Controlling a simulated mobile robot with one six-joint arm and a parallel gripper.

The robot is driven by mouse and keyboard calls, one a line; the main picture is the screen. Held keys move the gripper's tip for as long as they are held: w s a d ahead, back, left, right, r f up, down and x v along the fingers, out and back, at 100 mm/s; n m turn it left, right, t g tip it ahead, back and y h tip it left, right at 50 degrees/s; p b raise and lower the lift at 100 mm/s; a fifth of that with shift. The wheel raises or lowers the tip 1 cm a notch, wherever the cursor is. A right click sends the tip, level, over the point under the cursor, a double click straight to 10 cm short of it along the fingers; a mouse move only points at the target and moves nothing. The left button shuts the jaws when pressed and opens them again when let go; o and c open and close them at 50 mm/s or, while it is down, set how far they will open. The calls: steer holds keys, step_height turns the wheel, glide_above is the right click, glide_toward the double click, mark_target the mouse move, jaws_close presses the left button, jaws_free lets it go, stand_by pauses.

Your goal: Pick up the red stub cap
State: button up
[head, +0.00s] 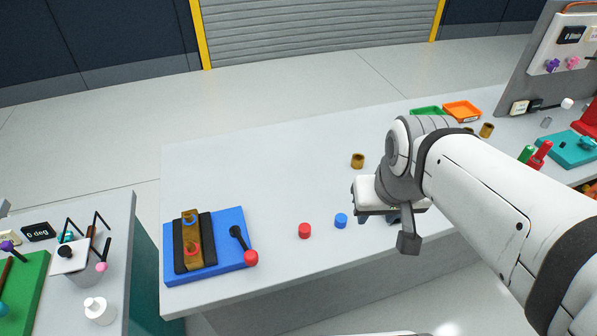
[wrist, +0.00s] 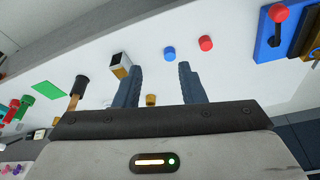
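The red stub cap (head: 305,231) is a small red cylinder on the grey table, near its front edge. A similar blue cap (head: 341,220) stands just right of it. In the wrist view the red cap (wrist: 206,43) and the blue cap (wrist: 198,54) lie beyond the fingertips, up and to the right.
A blue fixture (head: 232,222) with a brass block and a red-knobbed lever stands left of the caps. Brass cups (head: 358,161) stand farther back. Green (head: 427,111) and orange (head: 462,110) trays are at the back right. The table's middle left is clear.

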steer(key=shift+o, duration=0.3)
steer(key=shift+s, duration=0.1)
steer(key=shift+o, duration=1.5)
steer(key=w+a+f+g+b, duration=0.2)
steer(key=w+a+f, duration=0.4)
steer(key=w+f, duration=0.1)
steer(key=shift+w+m, duration=0.4)
steer(key=shift+w, duration=0.4)
steer(key=g+b, duration=0.1)
glide_above(305, 229)
steer(key=shift+m, duration=0.3)
steer(key=f, duration=0.6)
steer(key=shift+a+f, duration=0.3)
steer(key=shift+f, duration=0.1)
steer(key=shift+d+f, duration=0.15)
steer(key=shift+f, duration=1.75)
steer(key=shift+d+f, duration=0.1)
steer(key=shift+f, duration=1.75)
